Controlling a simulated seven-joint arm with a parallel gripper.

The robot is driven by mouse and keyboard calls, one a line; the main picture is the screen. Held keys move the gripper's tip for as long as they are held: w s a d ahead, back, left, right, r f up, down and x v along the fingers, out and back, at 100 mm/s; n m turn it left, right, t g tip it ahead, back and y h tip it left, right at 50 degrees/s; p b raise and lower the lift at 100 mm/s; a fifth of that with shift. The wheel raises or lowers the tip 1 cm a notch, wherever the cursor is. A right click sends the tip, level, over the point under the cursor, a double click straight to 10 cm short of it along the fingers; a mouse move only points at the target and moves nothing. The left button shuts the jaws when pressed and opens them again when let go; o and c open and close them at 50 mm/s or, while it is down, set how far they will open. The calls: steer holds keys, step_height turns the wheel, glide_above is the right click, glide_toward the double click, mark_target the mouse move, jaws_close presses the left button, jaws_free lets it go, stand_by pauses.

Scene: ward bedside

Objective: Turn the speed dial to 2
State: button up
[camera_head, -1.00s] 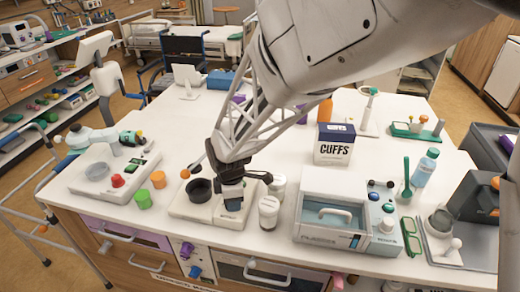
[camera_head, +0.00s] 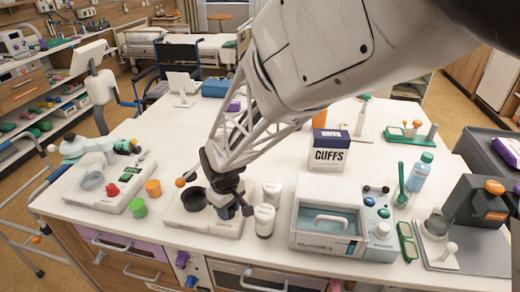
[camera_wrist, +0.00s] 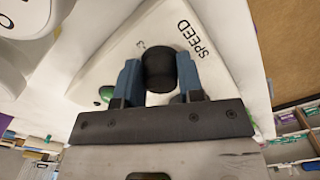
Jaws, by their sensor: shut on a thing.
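The speed dial is a dark round knob (camera_wrist: 158,72) on a white device, seen in the wrist view between the two blue fingers of my gripper (camera_wrist: 160,78). The fingers are shut on its sides. The word SPEED and a digit that looks like 3 are printed on the panel near it. Which mark the dial points to cannot be told. In the head view my gripper (camera_head: 229,208) is over the front right of the white device (camera_head: 189,222), which carries a black cup (camera_head: 193,199). There the gripper hides the dial.
Two white jars (camera_head: 265,219) stand close to the right of my gripper. Further right is a white device with a clear-lidded box (camera_head: 325,226). The CUFFS box (camera_head: 329,150) stands behind.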

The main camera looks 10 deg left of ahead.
steer(key=shift+m, duration=1.3)
steer(key=shift+a, duration=0.1)
steer(key=o, duration=0.9)
steer(key=shift+r, duration=0.15)
steer(key=shift+r, duration=3.75)
